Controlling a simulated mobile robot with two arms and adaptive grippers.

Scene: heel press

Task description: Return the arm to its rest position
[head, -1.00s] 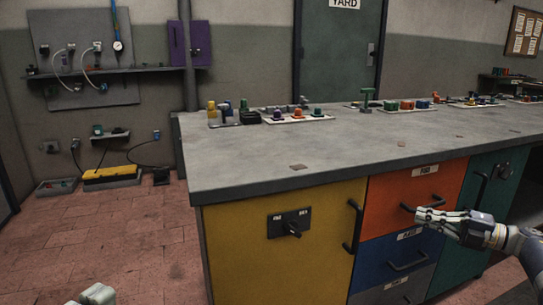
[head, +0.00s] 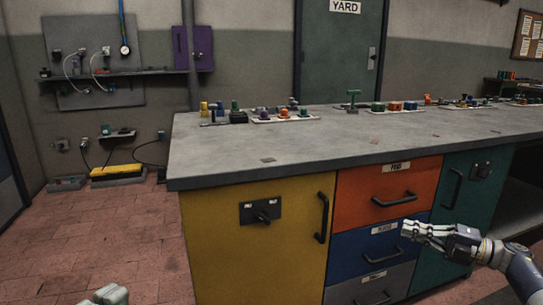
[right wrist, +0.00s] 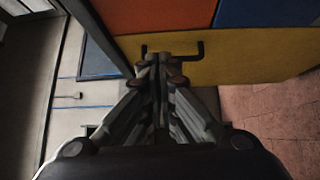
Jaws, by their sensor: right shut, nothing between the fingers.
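My right gripper (head: 403,229) is at the lower right of the head view, on my arm that comes in from the right. Its fingers are together and empty. In the head view it overlaps the right part of the blue drawer (head: 350,250) and the green door (head: 478,168). In the right wrist view the shut fingertips (right wrist: 159,60) overlap a black handle on the yellow door (right wrist: 230,55); I cannot tell how far apart they are. A pale piece of my left gripper (head: 110,294) shows at the bottom edge; its fingers cannot be made out.
The workbench has a grey top (head: 330,145), a yellow door with a black switch (head: 261,211), and an orange drawer (head: 412,185). Small coloured parts stand along its far edge. Red tiled floor (head: 90,235) is clear at the left.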

